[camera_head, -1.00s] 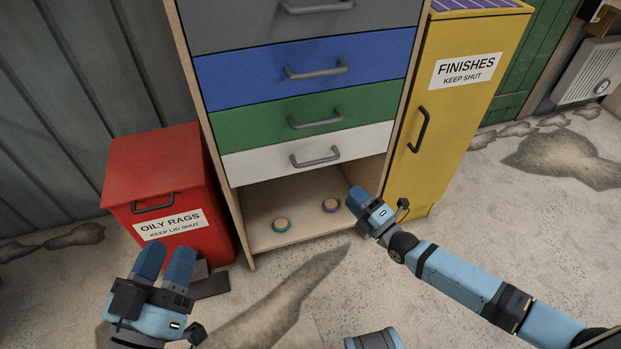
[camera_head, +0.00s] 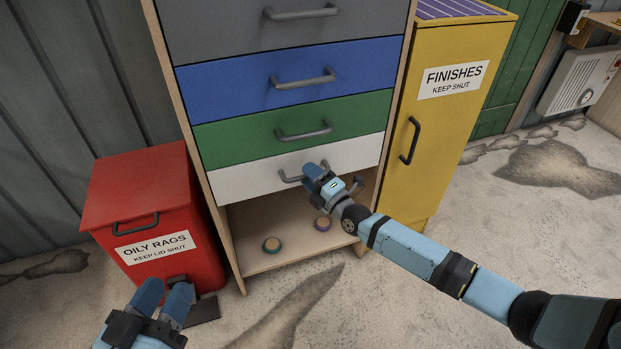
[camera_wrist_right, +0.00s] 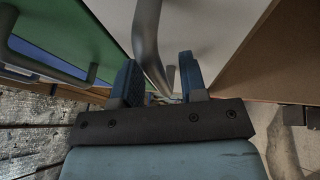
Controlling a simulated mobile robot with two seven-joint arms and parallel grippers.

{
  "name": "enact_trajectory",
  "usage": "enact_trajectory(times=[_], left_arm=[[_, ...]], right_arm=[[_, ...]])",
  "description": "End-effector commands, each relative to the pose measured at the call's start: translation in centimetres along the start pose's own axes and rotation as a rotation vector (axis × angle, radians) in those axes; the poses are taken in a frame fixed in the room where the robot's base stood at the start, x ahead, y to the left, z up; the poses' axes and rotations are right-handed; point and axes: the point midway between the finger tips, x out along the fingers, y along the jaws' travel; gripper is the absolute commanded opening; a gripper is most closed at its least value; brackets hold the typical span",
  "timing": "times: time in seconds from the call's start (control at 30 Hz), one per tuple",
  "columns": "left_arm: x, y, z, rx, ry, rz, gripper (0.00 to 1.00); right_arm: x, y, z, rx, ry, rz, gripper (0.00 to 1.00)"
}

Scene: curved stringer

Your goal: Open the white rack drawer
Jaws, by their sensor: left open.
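The white drawer (camera_head: 245,182) is the lowest in the rack (camera_head: 163,75), and its front looks flush with the drawers above. Its grey bar handle (camera_head: 288,179) is partly hidden by my right gripper (camera_head: 316,170), which is at the handle's right part. In the right wrist view, the handle (camera_wrist_right: 149,45) runs between the two spread fingers of my right gripper (camera_wrist_right: 160,80), and the pale drawer front (camera_wrist_right: 200,25) lies beyond. I cannot tell whether the fingers touch the bar. My left gripper (camera_head: 166,292) is open and empty, low in front of the red bin.
Green (camera_head: 240,137), blue (camera_head: 235,85) and grey (camera_head: 225,30) drawers sit above. A red bin (camera_head: 140,190) stands left, a yellow cabinet (camera_head: 445,130) right.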

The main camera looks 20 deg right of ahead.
Motion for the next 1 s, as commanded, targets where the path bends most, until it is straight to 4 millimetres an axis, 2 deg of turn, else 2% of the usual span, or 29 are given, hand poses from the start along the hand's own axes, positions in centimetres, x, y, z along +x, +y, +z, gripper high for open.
enact_trajectory(times=[0.23,0.27,0.4,0.43,0.73,0.87,1.0], left_arm=[[0.0,0.0,0.0,0.000,-0.001,0.000,0.43],[0.0,0.0,0.0,0.000,-0.001,0.000,0.43],[0.0,0.0,0.0,0.000,-0.001,0.000,0.43],[0.0,0.0,0.0,0.000,-0.001,0.000,0.43],[0.0,0.1,-0.7,0.001,0.009,0.000,0.43],[-0.1,0.4,-2.2,-0.001,0.060,-0.006,0.43],[-0.4,0.8,-4.6,0.004,0.134,-0.012,0.43]], right_arm=[[0.1,0.0,0.0,0.000,0.000,0.000,0.39],[0.1,0.0,0.0,0.000,0.000,0.000,0.35],[0.1,0.0,0.0,0.000,0.000,0.000,0.02],[0.1,0.0,0.0,0.000,0.000,0.000,0.00],[-0.3,0.2,-0.2,0.000,0.000,-0.002,0.00],[-1.3,0.7,-0.6,0.001,0.001,-0.003,0.00],[-3.0,1.1,-1.2,0.002,0.000,-0.005,0.00]])
